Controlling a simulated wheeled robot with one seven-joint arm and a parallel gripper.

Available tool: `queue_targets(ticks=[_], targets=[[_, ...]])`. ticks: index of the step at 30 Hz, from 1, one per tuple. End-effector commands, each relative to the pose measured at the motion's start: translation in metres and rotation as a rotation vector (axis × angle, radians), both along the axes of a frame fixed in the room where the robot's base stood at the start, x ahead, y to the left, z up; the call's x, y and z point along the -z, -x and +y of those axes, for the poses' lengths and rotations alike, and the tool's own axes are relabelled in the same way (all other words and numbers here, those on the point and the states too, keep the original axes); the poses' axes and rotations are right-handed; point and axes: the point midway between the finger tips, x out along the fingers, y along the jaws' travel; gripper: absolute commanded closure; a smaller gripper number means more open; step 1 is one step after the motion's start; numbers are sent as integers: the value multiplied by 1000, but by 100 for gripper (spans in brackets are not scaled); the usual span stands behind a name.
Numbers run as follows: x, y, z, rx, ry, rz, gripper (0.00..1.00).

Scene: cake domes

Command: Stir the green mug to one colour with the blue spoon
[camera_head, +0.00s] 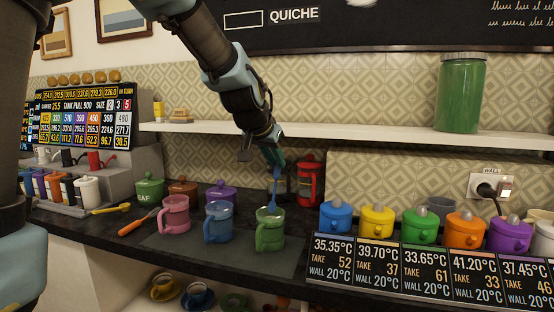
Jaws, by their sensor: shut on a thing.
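The green mug (269,237) stands upright at the right end of a row of three see-through mugs on a dark mat. My gripper (273,158) is above it, shut on the blue spoon (276,184). The spoon hangs steeply down, and its lower end reaches the mouth of the green mug. The mug's wall and handle hide the spoon's tip. The mug's contents are too small to tell as one colour or several.
A blue mug (218,227) and a pink mug (175,218) stand left of the green one. A red lantern-like jar (310,182) stands behind. A shelf (350,133) runs above.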

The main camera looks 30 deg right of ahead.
Motion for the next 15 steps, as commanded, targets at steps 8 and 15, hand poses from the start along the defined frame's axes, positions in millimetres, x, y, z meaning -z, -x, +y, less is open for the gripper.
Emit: queue_targets(ticks=[8, 15], targets=[[30, 2, 6, 0, 0, 0, 100], [47, 3, 10, 0, 0, 0, 100]])
